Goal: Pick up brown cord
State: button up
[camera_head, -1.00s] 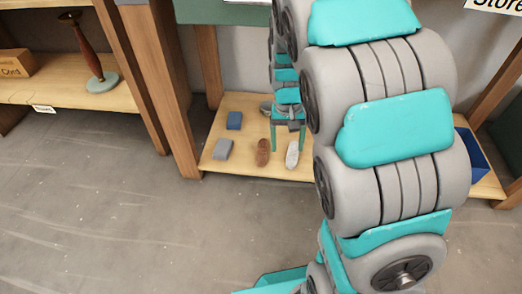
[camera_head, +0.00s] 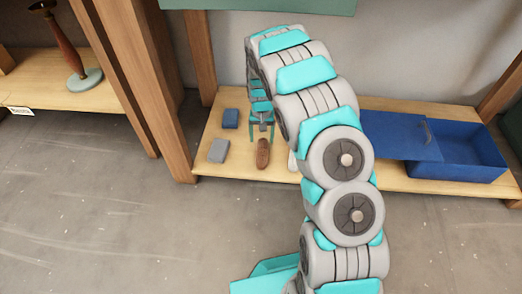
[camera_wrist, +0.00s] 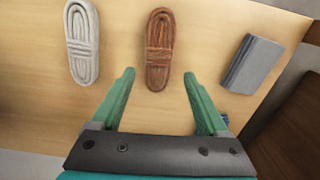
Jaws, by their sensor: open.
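The brown cord (camera_head: 263,153) is a coiled oval bundle lying on the low wooden shelf. In the wrist view the brown cord (camera_wrist: 158,49) lies just beyond the fingertips, between their lines, apart from both. My gripper (camera_head: 262,138) is open and empty, with green fingers pointing down behind the cord in the head view. In the wrist view my gripper (camera_wrist: 158,75) has its fingers spread wider than the cord. A white cord bundle (camera_wrist: 82,42) lies beside the brown one; in the head view the white cord (camera_head: 292,161) is mostly hidden by my arm.
A grey block (camera_head: 218,150) and a blue block (camera_head: 231,118) lie left of the brown cord. A blue box (camera_head: 470,155) with a blue panel (camera_head: 398,134) sits on the shelf's right part. A wooden post (camera_head: 165,130) stands at the shelf's left end.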

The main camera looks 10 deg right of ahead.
aim_at(262, 151)
jog(key=f, duration=0.4)
jog(key=f+b, duration=0.1)
jog(key=f, duration=0.2)
jog(key=shift+s, duration=0.25)
grip_shut()
dwell(0.3)
